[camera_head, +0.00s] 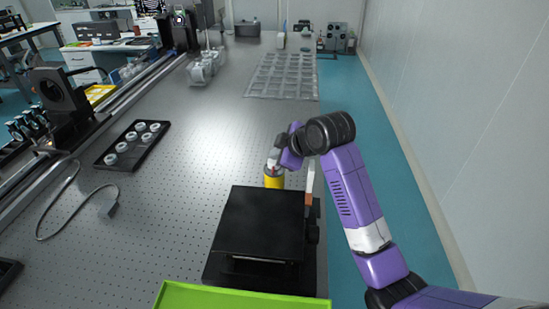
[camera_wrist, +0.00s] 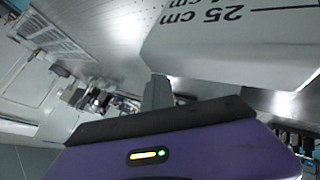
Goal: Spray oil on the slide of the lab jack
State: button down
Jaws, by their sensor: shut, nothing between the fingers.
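The black lab jack (camera_head: 262,222) stands on the perforated table, its flat top plate facing up. Its slide cannot be made out. A yellow can (camera_head: 274,181) with a red and white top stands just behind the jack; it looks like the oil spray. My gripper (camera_head: 279,153) is at the can's top, shut with nothing between its fingers. Whether it touches the can cannot be told. In the wrist view a grey finger (camera_wrist: 158,92) shows beside a pale grey surface (camera_wrist: 230,50) with upside-down "25 cm" print; what that surface belongs to is unclear.
A green tray (camera_head: 240,296) lies in front of the jack. A black tray with several white rings (camera_head: 132,146) is at left, near a grey cable (camera_head: 75,205). A clear grid tray (camera_head: 283,76) lies farther back. The table left of the jack is mostly clear.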

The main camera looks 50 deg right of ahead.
jog(key=shift+f, duration=0.6)
dwell(0.3)
jog(key=shift+a+r+p, duration=0.1)
jog(key=shift+r+p, duration=0.2)
dwell(0.3)
notch_tip(320, 180, up, 6)
jog(key=p, duration=0.5)
jog(key=shift+r+p, duration=0.2)
jog(key=shift+p, duration=0.15)
dwell(2.2)
